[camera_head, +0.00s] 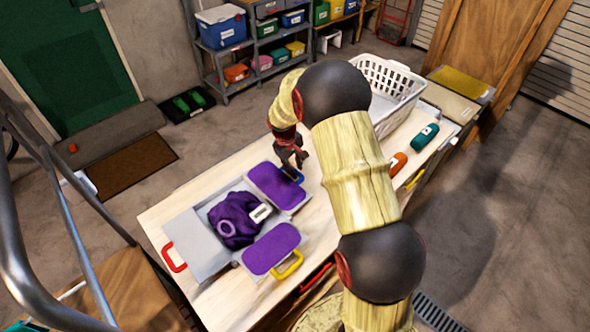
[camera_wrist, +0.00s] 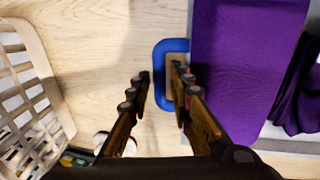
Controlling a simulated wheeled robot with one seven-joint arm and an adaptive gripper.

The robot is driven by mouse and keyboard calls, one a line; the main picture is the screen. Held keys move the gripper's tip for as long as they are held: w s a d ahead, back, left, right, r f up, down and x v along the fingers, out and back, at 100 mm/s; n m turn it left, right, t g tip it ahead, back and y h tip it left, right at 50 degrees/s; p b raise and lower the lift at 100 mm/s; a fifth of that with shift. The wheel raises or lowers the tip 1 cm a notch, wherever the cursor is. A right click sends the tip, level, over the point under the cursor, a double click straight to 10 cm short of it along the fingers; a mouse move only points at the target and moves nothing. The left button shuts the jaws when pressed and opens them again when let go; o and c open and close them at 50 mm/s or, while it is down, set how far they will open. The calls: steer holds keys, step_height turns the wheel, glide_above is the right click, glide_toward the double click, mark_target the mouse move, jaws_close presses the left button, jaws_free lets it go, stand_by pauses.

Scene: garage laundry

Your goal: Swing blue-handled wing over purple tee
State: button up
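The purple tee (camera_head: 228,213) lies bunched on the middle of a grey folding board (camera_head: 209,206). The blue-handled wing (camera_head: 270,182) lies open at the board's upper right, with a purple pad on it. Its blue handle (camera_wrist: 158,62) sticks out toward my gripper (camera_wrist: 162,78). My gripper also shows in the head view (camera_head: 297,164), low over the handle and pointing down. The fingers are apart, one outside the handle's bar and one over its loop; contact cannot be told. The tee is at the right edge in the wrist view (camera_wrist: 300,105).
A yellow-handled wing (camera_head: 270,250) lies open at the front, and a red-handled panel (camera_head: 190,245) at the left. A white basket (camera_head: 398,88) stands at the table's far end. Green (camera_head: 425,137) and orange (camera_head: 398,163) items lie along the right edge.

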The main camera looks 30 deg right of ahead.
steer(key=shift+f, duration=0.3)
steer(key=shift+c, duration=0.4)
steer(key=c, duration=0.4)
jaws_close()
